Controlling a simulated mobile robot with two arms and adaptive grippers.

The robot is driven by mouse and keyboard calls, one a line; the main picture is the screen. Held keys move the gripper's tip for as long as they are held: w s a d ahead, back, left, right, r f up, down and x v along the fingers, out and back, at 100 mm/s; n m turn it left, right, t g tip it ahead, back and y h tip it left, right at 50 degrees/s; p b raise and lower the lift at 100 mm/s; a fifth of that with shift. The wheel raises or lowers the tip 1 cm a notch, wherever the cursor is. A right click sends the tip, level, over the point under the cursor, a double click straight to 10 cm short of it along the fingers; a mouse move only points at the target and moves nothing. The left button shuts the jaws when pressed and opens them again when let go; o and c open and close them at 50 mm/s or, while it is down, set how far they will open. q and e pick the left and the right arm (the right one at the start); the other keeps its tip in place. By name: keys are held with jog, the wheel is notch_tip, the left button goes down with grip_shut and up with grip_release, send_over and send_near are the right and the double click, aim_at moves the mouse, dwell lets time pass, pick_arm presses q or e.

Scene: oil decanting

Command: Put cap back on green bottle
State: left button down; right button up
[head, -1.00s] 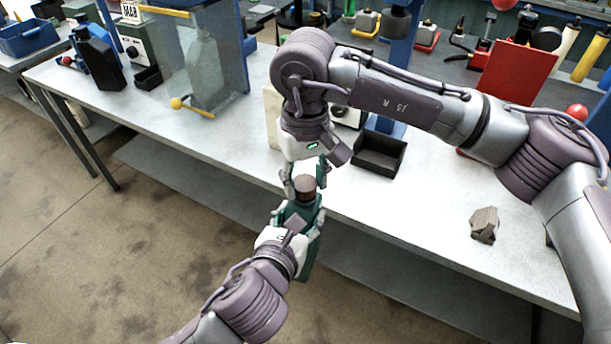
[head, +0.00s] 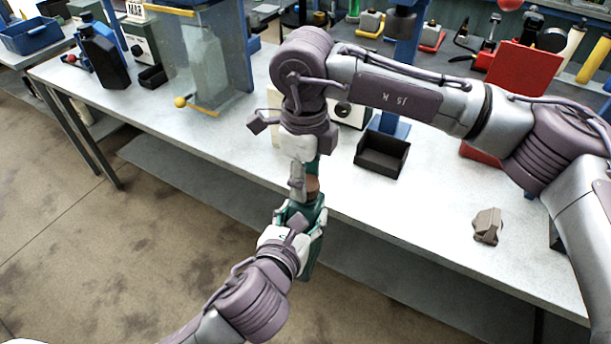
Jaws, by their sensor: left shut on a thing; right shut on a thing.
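The green bottle (head: 308,266) is held upright in front of the workbench's front edge. My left gripper (head: 300,218) is shut on its body from below and nearer the camera. The brown cap (head: 313,184) sits at the top of the bottle, at its mouth. My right gripper (head: 305,182) comes down from above and is shut on the cap, its fingers partly covering it. Whether the cap is fully seated or threaded cannot be seen, as the fingers hide the bottle's neck.
The workbench (head: 430,213) has free room at the front right, around a brown faceted block (head: 487,226). A black open bin (head: 382,154) stands just right of my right gripper. A dark bottle (head: 104,56) and a clear-walled stand (head: 205,65) are at the back left.

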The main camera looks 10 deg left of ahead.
jog(key=m, duration=0.7)
jog(key=shift+w+d+m, duration=0.1)
jog(key=shift+w+m, duration=0.15)
jog(key=shift+m, duration=0.05)
jog(key=m, duration=0.7)
jog(key=shift+d, duration=0.15)
jog(key=m, duration=0.7)
jog(key=shift+d, duration=0.15)
jog(key=m, duration=0.5)
jog(key=shift+s, duration=0.15)
jog(key=o, duration=0.7)
jog(key=shift+o, duration=0.2)
jog(key=shift+r, duration=0.1)
